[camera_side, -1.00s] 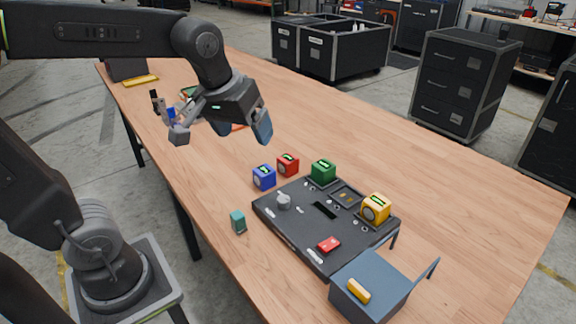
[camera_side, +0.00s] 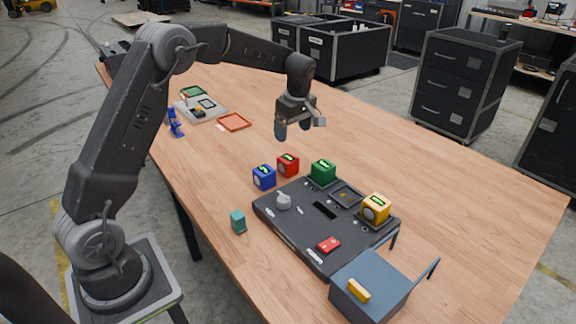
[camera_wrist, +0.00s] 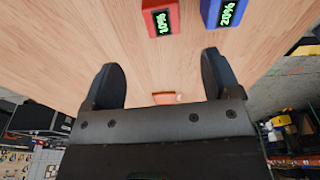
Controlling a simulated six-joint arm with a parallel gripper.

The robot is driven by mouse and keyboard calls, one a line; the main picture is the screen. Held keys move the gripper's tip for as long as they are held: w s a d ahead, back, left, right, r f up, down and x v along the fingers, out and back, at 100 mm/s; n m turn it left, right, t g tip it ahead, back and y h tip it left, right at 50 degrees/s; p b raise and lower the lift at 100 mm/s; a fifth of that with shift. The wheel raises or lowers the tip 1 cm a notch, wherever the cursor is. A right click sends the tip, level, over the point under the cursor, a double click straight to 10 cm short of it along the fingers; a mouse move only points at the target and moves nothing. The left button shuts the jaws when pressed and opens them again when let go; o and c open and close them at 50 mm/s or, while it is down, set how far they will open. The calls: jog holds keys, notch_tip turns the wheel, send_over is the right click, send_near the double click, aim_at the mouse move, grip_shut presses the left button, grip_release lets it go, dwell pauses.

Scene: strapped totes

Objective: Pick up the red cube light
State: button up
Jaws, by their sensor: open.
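The red cube light (camera_side: 288,165) stands on the wooden table between the blue cube light (camera_side: 264,177) and the green cube light (camera_side: 323,171). In the wrist view the red cube (camera_wrist: 160,18) shows at the top edge with a lit "10%" display, partly cut off. The blue cube (camera_wrist: 222,13) beside it reads "20%". My gripper (camera_side: 293,132) hangs above the table, a little behind the red cube and apart from it, fingers pointing down. In the wrist view my gripper (camera_wrist: 160,80) has its two fingers wide apart with nothing between them.
A dark dock panel (camera_side: 300,235) lies right in front of the cubes, with a yellow cube (camera_side: 376,208) on its right side. A teal block (camera_side: 238,221) is at the front left and a blue-grey box (camera_side: 370,285) at the front. The table's right side is clear.

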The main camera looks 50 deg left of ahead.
aim_at(288, 157)
jog(key=f, duration=0.4)
jog(key=a+f, duration=0.1)
jog(key=f, duration=0.7)
jog(key=shift+s+a+f, duration=0.15)
jog(key=shift+s+a, duration=0.1)
jog(key=shift+a, duration=0.15)
jog(key=c, duration=1)
jog(key=shift+c, duration=0.7)
